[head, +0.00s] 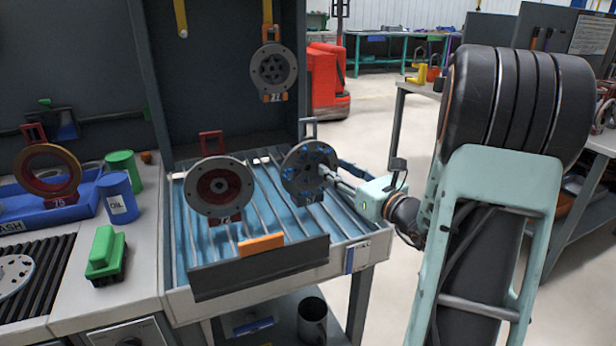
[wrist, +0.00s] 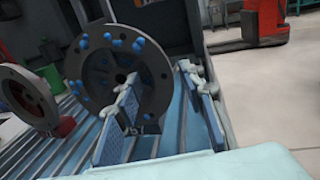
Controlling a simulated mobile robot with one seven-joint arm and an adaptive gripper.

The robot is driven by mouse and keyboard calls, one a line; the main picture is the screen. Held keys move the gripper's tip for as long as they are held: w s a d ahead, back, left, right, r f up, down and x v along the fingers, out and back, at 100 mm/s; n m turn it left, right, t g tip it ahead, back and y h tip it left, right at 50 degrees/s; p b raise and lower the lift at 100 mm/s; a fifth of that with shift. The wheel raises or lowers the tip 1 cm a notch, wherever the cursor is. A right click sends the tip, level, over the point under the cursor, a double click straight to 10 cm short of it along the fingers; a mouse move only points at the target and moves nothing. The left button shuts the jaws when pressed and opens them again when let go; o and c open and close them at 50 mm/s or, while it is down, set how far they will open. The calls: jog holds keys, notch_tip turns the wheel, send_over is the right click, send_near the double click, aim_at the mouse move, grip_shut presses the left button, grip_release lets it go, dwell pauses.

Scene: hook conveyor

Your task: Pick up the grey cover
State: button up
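A round grey cover with blue bolts (head: 296,181) stands upright at the right of the blue-bottomed rack; it has a grey handle on top. In the wrist view the cover (wrist: 93,88) fills the upper left and carries a small dark number tag. My gripper (head: 326,172) reaches it from the right. In the wrist view my gripper (wrist: 166,100) has its two blue-padded fingers spread apart. The left finger overlaps the cover's face, and the right finger is beside its right edge.
A grey cover with a red centre (head: 201,204) stands left in the rack (head: 262,268). Another grey cover (head: 273,68) hangs from a yellow hook above. An orange block (head: 261,245) lies at the rack's front. Blue and green containers and a blue bin (head: 40,208) stand left.

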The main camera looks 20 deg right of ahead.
grip_shut()
jog(key=shift+r, duration=0.2)
